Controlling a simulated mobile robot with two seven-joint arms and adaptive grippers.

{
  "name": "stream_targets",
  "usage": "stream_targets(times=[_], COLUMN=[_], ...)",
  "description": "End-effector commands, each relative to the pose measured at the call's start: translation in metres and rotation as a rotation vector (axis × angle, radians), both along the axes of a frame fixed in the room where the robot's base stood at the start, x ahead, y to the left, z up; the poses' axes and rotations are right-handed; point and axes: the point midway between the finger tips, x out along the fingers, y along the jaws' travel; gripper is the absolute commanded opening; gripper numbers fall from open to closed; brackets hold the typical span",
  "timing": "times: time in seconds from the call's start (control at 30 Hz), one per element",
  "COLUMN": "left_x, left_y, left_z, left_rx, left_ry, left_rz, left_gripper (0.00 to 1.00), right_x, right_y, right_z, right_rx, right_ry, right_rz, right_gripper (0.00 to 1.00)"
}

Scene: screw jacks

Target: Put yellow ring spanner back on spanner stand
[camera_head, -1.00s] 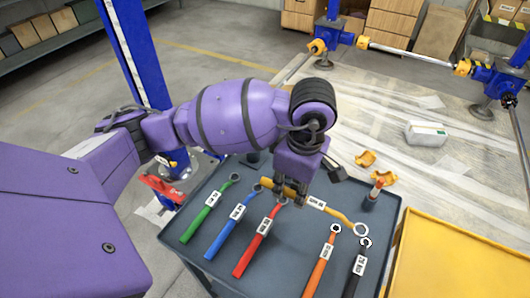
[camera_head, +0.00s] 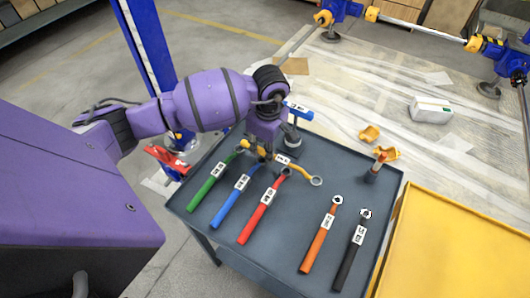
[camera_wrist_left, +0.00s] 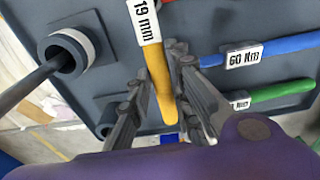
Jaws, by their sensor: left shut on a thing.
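The yellow ring spanner (camera_head: 299,170), with a white label, is shut in my left gripper (camera_head: 260,152) at its handle end. Its ring end points right, over the grey tray top. In the left wrist view its yellow handle (camera_wrist_left: 158,78) and "19 mm" label lie between the fingers (camera_wrist_left: 153,75). A small stand (camera_head: 291,136) with a post and a blue labelled plate (camera_head: 298,110) is just behind the gripper; I cannot tell whether it is the spanner stand. Its round base with a white ring shows in the left wrist view (camera_wrist_left: 70,52). My right gripper is not in view.
Green (camera_head: 207,188), blue (camera_head: 232,199), red (camera_head: 260,214), orange (camera_head: 321,235) and black (camera_head: 350,250) tools lie on the grey trolley top (camera_head: 295,225). A yellow surface (camera_head: 455,250) adjoins on the right.

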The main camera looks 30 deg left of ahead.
Motion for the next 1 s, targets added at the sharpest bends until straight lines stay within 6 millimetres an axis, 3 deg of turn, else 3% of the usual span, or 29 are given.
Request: stream_targets(times=[0.13, 0.53, 0.57, 0.67, 1.0], left_x=[-0.001, -0.001, -0.002, -0.002, -0.001], left_y=[-0.002, -0.002, -0.002, -0.002, -0.002], left_z=[-0.020, -0.026, -0.026, -0.025, -0.023], left_rx=[-0.003, -0.001, -0.001, -0.002, -0.002], left_ry=[0.003, 0.002, 0.003, 0.003, 0.002], left_rz=[-0.002, -0.003, -0.003, -0.003, -0.003], left_gripper=[0.00, 0.00, 0.22, 0.35, 0.37], right_x=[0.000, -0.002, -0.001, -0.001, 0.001], right_y=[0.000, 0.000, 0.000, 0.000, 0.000], right_z=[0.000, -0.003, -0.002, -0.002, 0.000], right_rx=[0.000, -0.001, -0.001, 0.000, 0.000], right_ry=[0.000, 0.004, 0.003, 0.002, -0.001], right_rz=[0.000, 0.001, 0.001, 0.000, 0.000], right_gripper=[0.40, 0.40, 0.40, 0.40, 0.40])
